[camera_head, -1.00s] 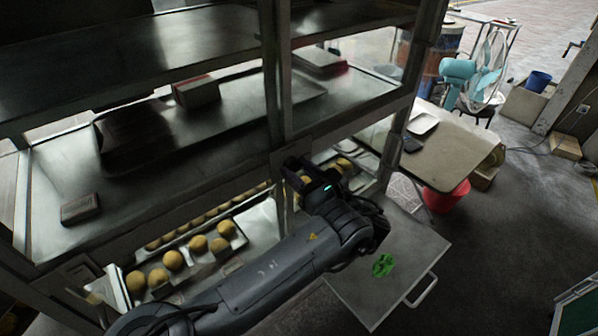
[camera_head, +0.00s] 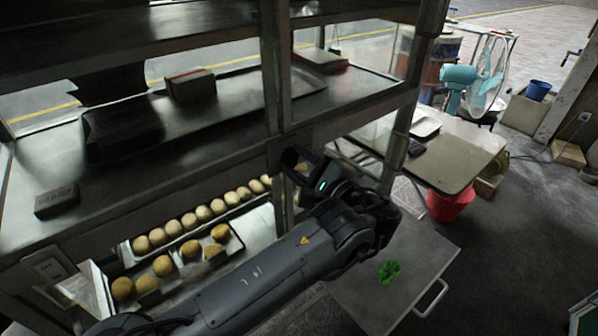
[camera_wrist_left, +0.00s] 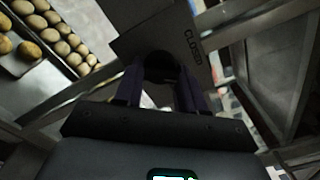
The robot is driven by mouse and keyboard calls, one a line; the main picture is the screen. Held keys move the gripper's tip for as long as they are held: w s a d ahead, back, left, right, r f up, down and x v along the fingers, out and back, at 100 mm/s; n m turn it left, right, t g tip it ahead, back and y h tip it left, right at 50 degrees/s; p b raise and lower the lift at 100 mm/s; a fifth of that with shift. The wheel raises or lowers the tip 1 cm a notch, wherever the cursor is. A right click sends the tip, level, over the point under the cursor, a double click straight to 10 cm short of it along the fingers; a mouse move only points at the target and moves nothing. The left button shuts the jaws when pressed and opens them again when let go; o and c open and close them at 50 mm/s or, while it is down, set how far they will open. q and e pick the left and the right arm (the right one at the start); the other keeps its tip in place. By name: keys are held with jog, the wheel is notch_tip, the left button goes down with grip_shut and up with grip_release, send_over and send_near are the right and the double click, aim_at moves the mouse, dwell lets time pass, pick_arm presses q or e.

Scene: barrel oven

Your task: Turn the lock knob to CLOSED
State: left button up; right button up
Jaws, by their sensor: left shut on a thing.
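The lock knob (camera_wrist_left: 160,66) is a dark round knob on a grey plate (camera_wrist_left: 143,36) that carries the word CLOSED, seen in the left wrist view. The plate (camera_head: 290,141) also shows on the oven's middle post in the head view. My left gripper (camera_wrist_left: 160,88) is shut on the knob, one finger on each side of it. In the head view my left gripper (camera_head: 299,163) reaches the post and hides the knob. The knob's exact pointing direction is too dark to tell. My right gripper is in neither view.
Trays of buns (camera_head: 190,250) lie behind the post at the lower left. An open door panel (camera_head: 400,290) with a handle and a green mark stands out at the lower right. A small table (camera_head: 455,165) and a red bucket (camera_head: 448,203) are beyond it on the right.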

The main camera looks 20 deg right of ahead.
pick_arm(q)
jog(key=shift+n+b, duration=2.95)
jog(key=shift+n, duration=0.85)
jog(key=o, duration=1)
jog(key=shift+o, duration=0.2)
jog(key=shift+s+d, duration=0.1)
